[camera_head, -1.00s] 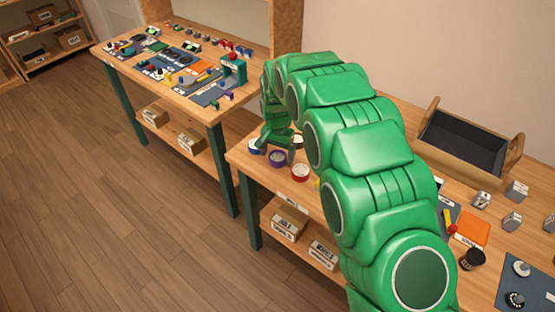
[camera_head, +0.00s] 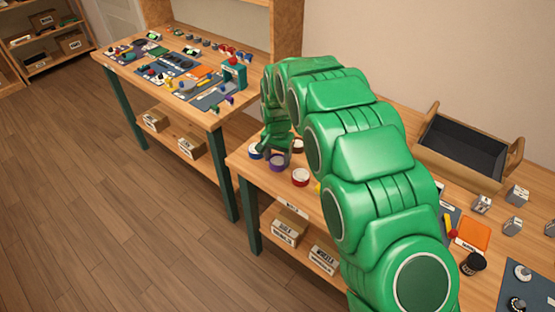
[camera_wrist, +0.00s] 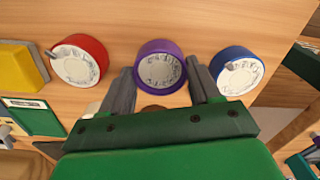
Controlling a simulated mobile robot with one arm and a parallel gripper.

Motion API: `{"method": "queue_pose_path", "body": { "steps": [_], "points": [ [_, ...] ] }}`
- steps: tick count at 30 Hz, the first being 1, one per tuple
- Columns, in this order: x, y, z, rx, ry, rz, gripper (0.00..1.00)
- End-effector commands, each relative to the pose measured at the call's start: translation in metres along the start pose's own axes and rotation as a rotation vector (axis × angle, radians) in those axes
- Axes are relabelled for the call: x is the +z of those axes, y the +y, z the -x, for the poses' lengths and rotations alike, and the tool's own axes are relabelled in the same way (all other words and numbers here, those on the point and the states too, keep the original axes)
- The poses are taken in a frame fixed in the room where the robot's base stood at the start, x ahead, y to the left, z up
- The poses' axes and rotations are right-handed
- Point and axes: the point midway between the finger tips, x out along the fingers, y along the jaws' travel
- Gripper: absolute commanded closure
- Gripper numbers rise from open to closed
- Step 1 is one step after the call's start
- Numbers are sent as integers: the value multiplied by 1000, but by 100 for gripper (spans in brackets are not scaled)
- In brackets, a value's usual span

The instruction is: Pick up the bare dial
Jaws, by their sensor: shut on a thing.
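The bare dial is a purple ring with a pale, marked face (camera_wrist: 160,70) and no pointer on it. In the head view it shows as a purple round (camera_head: 278,162) near the front left of the workbench. My gripper (camera_wrist: 158,78) has one grey finger on each side of it and is shut on it. The dial sits at the bench top; I cannot tell whether it is clear of the wood. A red dial (camera_wrist: 80,60) with a small grey pointer lies to the left in the wrist view, and a blue dial (camera_wrist: 237,72) with a pointer to the right.
The red dial (camera_head: 300,177) and blue dial (camera_head: 256,151) flank my gripper closely. Another dark-rimmed round thing (camera_head: 298,146) stands behind. A yellow block (camera_wrist: 22,55) is left of the red dial. A wooden tray (camera_head: 460,150) stands farther right on the bench.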

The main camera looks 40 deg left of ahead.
Motion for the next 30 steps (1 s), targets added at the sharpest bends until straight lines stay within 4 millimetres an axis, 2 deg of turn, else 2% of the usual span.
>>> {"method": "queue_pose_path", "body": {
  "steps": [7, 14, 25, 30],
  "points": [
    [-1, 0, 29, -1, 5, 1, 72],
    [13, 9, 47, -2, 4, 0, 72],
    [42, 30, 89, -2, 3, -1, 72],
    [61, 43, 98, 1, 1, 0, 72]
  ]
}}
